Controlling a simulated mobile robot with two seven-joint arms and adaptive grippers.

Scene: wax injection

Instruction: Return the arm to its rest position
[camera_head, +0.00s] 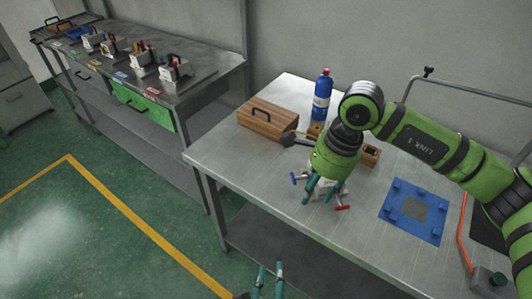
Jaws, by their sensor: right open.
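My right arm (420,140), green with black bands, reaches in from the right over the steel table (245,165). My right gripper (322,190) points down with its teal fingers apart. It is over a small metal device with a blue handle (294,179) and a red handle (343,208). The gripper hides much of this device, and I cannot tell whether the fingers touch it. My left gripper (268,281) shows only as two teal fingers at the bottom edge. They are apart with nothing between them, in front of the table.
Near the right gripper are a wooden box (265,118), a blue bottle (322,95), a dark-headed tool (290,139) and a small wooden block (371,155). A blue plate (413,212) lies to the right. A bench (200,85) with several devices stands at left. The green floor (110,240) is clear.

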